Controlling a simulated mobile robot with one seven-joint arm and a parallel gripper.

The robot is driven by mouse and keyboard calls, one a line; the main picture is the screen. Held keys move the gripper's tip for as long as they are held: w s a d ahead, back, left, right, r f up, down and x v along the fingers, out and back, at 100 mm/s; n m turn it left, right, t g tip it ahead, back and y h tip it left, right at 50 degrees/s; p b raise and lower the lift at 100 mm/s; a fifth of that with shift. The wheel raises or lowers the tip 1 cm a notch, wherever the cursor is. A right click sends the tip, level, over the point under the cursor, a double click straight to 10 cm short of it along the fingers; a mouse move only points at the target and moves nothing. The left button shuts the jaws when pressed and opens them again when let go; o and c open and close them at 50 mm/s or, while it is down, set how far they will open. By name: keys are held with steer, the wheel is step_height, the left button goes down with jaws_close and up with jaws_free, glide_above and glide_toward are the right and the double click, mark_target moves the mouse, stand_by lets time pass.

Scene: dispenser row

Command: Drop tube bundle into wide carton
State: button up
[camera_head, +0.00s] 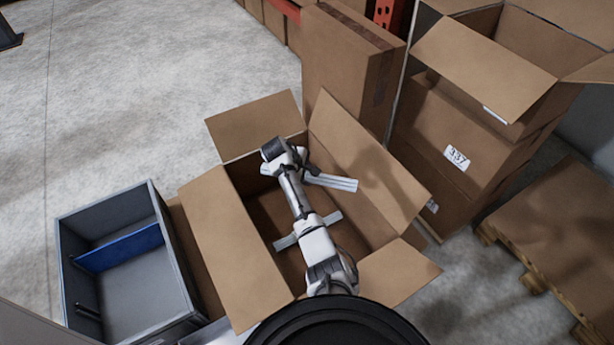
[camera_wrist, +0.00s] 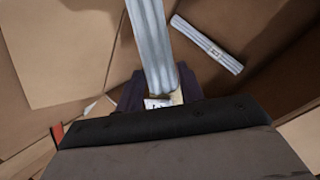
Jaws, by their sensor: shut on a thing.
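The wide carton (camera_head: 219,242) stands open with its flaps spread, in the middle of the head view. My gripper (camera_head: 308,172) is over the carton's opening, towards its far side. It is shut on a grey tube bundle (camera_head: 335,183), which sticks out to the right above the carton. In the wrist view the held bundle (camera_wrist: 150,40) runs up from between the dark fingers (camera_wrist: 160,97), with a small white label near the grip. A second grey tube bundle (camera_head: 286,240) lies inside the carton, partly hidden by my arm; it also shows in the wrist view (camera_wrist: 207,43).
A grey bin (camera_head: 103,217) with a blue divider (camera_head: 120,248) stands left of the carton. A tall closed carton (camera_head: 340,65) stands behind. Stacked boxes with an open top box (camera_head: 480,70) and a wooden pallet (camera_head: 565,235) are at right.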

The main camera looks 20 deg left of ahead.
step_height(320, 180, down, 6)
steer(key=b, duration=0.6)
steer(key=shift+r, duration=0.1)
steer(key=o, duration=1.1)
steer(key=v, duration=1.3)
steer(key=shift+s+a+r+p, duration=0.15)
steer(key=shift+s+r+p, duration=0.05)
steer(key=shift+r+p, duration=0.15)
steer(key=shift+a, duration=0.1)
